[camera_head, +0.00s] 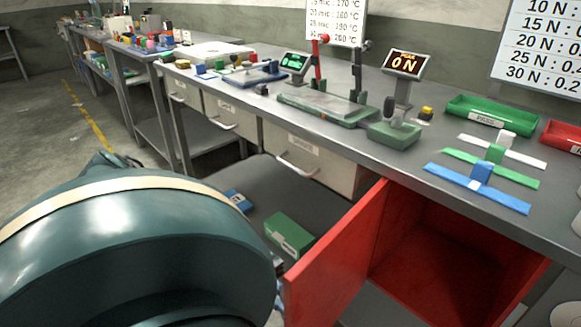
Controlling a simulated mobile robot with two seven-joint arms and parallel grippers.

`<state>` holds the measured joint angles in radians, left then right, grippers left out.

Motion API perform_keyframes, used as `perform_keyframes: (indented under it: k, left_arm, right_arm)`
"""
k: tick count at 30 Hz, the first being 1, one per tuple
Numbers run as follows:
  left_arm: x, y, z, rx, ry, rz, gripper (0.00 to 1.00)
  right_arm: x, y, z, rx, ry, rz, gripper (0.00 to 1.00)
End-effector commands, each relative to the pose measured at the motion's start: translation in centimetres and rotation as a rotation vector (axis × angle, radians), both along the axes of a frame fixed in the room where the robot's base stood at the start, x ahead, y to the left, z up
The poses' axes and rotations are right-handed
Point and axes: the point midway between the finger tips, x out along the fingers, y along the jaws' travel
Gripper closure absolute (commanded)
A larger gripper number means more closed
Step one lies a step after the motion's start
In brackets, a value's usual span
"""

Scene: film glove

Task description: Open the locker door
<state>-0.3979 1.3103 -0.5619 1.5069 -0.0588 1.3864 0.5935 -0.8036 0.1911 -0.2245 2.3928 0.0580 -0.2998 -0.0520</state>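The red locker (440,262) stands under the right part of the workbench, and its inside is visible. Its red door (335,262) stands swung out to the left, well open. My large teal arm fills the lower left and comes close to the door's left edge. A small dark grey part shows between my arm and that edge, perhaps part of my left gripper. The fingers are hidden, so I cannot tell whether they touch the door. My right gripper is not in view.
The grey workbench (400,170) runs along the wall. It carries a green tray (470,107), coloured T-shaped pieces and a display reading 0 N (407,63). A green box (288,235) and a blue box (238,200) lie on the lower shelf. Floor is open at left.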

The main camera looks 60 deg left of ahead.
Motion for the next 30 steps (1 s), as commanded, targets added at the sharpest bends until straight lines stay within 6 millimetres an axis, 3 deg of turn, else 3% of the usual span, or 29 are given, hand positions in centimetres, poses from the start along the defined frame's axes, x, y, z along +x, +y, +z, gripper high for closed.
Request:
perform_keyframes:
  k: [14, 15, 21, 30]
  left_arm:
    - [-0.05, 0.34, -0.09, 0.003, 0.003, 0.001, 1.00]
    - [-0.05, 0.34, -0.09, 0.003, 0.003, 0.001, 0.89]
    - [-0.02, 0.32, -0.06, 0.002, 0.001, 0.001, 0.73]
    - [-0.05, 0.73, -0.08, 0.003, 0.001, 0.002, 0.73]
  right_arm:
    - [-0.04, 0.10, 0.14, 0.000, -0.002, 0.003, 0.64]
    - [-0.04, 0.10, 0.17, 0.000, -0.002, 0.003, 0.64]
    - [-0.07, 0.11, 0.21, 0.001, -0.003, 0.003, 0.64]
    - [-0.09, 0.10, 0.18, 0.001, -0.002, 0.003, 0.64]
